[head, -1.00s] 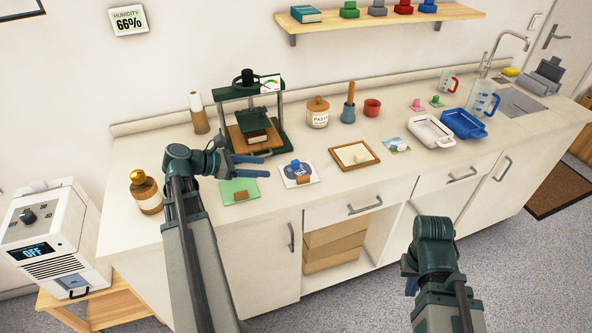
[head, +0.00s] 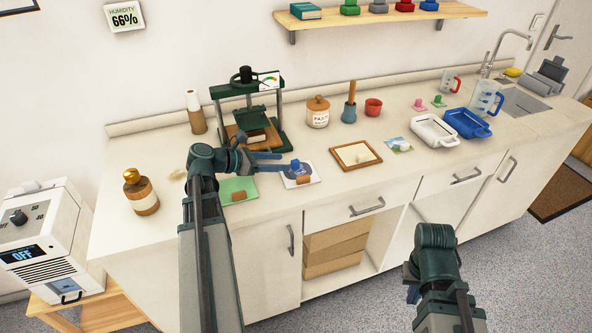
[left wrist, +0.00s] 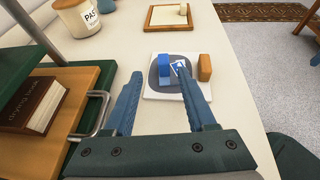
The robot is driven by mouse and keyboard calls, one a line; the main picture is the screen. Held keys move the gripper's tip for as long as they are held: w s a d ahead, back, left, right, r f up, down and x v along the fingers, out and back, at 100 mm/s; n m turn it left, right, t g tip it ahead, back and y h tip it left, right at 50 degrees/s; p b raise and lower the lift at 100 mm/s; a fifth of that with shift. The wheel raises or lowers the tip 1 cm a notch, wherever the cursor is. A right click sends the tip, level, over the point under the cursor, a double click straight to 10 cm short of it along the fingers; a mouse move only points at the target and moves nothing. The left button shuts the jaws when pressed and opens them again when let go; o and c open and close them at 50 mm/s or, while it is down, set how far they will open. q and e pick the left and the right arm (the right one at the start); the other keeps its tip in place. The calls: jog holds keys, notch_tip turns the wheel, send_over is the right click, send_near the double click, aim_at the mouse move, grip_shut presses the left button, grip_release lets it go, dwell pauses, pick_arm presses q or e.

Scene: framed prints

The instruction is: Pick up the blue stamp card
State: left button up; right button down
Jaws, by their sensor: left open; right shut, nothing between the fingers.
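The blue stamp card (head: 313,180) is a white card with a dark blue-grey patch. It lies on the counter, with a blue piece and a small brown block standing on it. In the left wrist view the card (left wrist: 153,91) lies beyond and partly behind my left gripper's fingers. My left gripper (head: 282,162) is open, its fingers reaching toward the card's near side; the left wrist view (left wrist: 160,72) shows nothing held between them. I cannot tell whether a fingertip touches the blue piece. My right gripper (head: 410,291) is shut and empty, low in front of the cabinets.
A green card (head: 239,185) with a brown block lies left of the blue one. The green press (head: 282,135) stands behind my left gripper. A framed print (head: 356,156) lies to the right, with clear counter between. A bottle (head: 142,195) stands at the left.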

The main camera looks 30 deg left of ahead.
aim_at(292, 162)
pick_arm(q)
jog(key=shift+d+r+b+x, duration=0.15)
jog(key=shift+b+x, duration=0.2)
jog(key=shift+x, duration=1)
jog(key=shift+d+r+b+x, duration=0.15)
jog(key=shift+b+x, duration=0.2)
jog(key=shift+x, duration=0.95)
jog(key=shift+c, duration=0.3)
jog(key=shift+s, duration=0.1)
grip_shut()
